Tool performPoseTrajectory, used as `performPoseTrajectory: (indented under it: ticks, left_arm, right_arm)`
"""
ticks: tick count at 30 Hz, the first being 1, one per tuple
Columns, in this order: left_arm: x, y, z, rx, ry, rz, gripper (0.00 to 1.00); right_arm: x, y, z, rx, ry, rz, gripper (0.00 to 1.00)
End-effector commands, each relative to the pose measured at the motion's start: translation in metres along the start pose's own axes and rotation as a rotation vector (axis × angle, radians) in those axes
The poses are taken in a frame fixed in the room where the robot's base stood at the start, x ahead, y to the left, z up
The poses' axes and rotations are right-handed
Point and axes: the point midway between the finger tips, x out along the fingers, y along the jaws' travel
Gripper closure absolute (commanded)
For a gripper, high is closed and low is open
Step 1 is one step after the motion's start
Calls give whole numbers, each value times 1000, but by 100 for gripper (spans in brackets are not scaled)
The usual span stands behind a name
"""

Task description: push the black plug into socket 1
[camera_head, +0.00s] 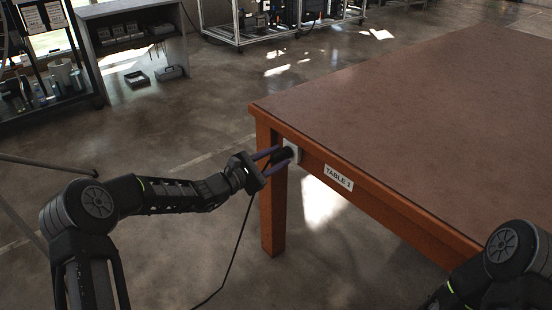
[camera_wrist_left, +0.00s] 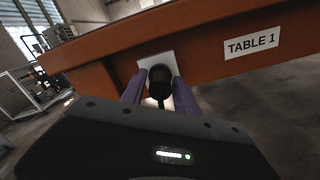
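The black plug (camera_wrist_left: 160,79) is at the pale socket plate (camera_wrist_left: 157,62) on the table's side, with its front end against or in the plate; how deep it sits is hidden. In the head view the plug (camera_head: 281,156) and plate (camera_head: 293,151) are near the table's corner. My left gripper (camera_head: 278,157) has its two purple fingers on either side of the plug and appears closed on it. A thin black cable (camera_head: 236,245) hangs from the gripper area to the floor. No socket number is readable. My right gripper is out of view; only its arm shows, lower right.
The brown table (camera_head: 420,110) with orange-brown sides carries a "TABLE 1" label (camera_head: 338,177) right of the plate. Its top is bare. A table leg (camera_head: 272,215) stands below the plate. Shelves (camera_head: 130,50) stand at the back left; open floor lies between.

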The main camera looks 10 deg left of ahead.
Motion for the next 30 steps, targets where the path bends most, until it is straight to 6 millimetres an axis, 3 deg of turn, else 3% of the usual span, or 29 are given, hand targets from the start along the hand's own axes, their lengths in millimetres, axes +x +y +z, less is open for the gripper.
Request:
performPoseTrajectory:
  ticks: [5, 15, 30]
  left_arm:
    - [0, 0, 0, 0, 0, 0, 48]
    - [-4, 1, 0, 1, 1, 0, 48]
    - [-63, 1, 0, 0, 2, 1, 48]
  right_arm:
    - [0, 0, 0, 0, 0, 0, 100]
    - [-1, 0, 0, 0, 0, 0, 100]
    - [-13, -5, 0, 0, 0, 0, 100]
